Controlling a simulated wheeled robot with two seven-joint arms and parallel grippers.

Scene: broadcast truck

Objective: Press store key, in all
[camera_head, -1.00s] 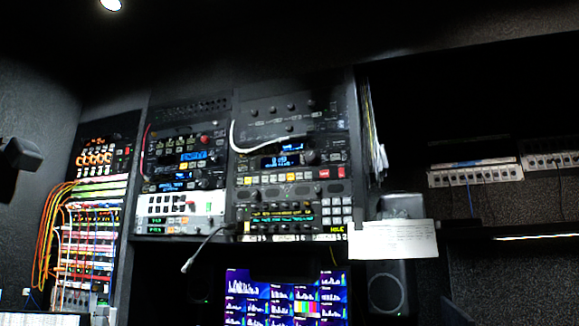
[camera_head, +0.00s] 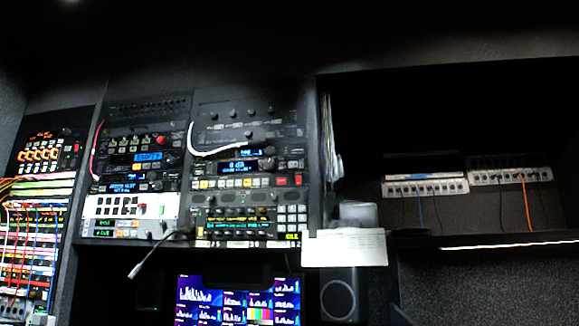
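The equipment racks show in the head view. The middle rack holds a unit with a blue display reading "EMPTY" (camera_head: 148,156) and a red knob, with a white panel of dark keys (camera_head: 130,206) below. The rack to its right holds a unit with a blue display (camera_head: 240,166), a row of coloured keys (camera_head: 245,182), and a lower unit with a green text display (camera_head: 235,225) and a pale keypad (camera_head: 292,218). Key labels are too small to read, so I cannot tell which is the store key. Neither gripper is in view.
A patch rack with coloured cables (camera_head: 35,240) stands at left. A loose cable plug (camera_head: 135,271) hangs below the middle rack. A monitor (camera_head: 238,300), a speaker (camera_head: 339,294) and a white paper sheet (camera_head: 345,248) are below. Patch strips (camera_head: 425,188) sit on the right shelf.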

